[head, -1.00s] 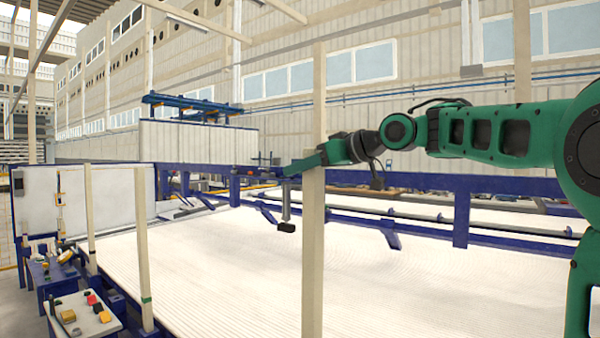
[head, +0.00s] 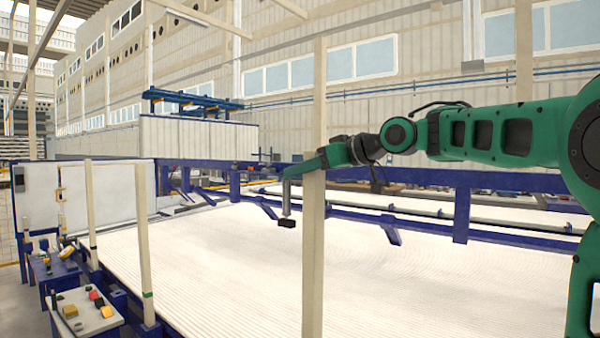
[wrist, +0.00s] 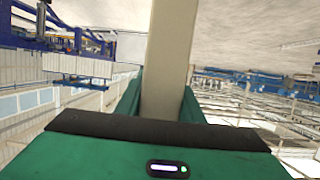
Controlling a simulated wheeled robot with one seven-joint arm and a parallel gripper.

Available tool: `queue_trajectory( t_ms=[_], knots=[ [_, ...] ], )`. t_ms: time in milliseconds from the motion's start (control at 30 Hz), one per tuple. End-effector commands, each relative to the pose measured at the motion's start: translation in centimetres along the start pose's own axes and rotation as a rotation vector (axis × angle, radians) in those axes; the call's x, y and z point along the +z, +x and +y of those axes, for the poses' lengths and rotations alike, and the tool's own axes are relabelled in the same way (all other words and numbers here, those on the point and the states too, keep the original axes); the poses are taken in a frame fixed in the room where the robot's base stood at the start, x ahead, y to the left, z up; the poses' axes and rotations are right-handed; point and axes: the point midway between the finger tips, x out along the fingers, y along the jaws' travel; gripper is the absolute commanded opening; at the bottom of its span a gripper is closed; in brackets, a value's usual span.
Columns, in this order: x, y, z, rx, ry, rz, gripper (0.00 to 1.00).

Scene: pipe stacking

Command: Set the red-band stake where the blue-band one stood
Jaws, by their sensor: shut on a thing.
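In the wrist view the same stake (wrist: 168,60) stands between the green jaws (wrist: 160,105). No colour band shows on the visible part of the held stake, so I cannot tell which it is. Two more beige stakes stand at the left. The nearer one (head: 145,230) has a green band low down.
A wide bed of white pipes (head: 220,265) on blue framing fills the middle. A blue beam (head: 420,180) runs behind the held stake. A white panelled block (head: 198,138) stands farther back.

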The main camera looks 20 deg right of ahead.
Motion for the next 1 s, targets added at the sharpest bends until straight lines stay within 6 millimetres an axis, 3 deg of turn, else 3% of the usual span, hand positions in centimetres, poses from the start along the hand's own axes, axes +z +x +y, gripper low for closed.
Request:
queue_trajectory(
  t_ms=[1000],
  knots=[
    [1.2,0.4,0.0,0.001,-0.001,0.003,0.00]
  ],
)
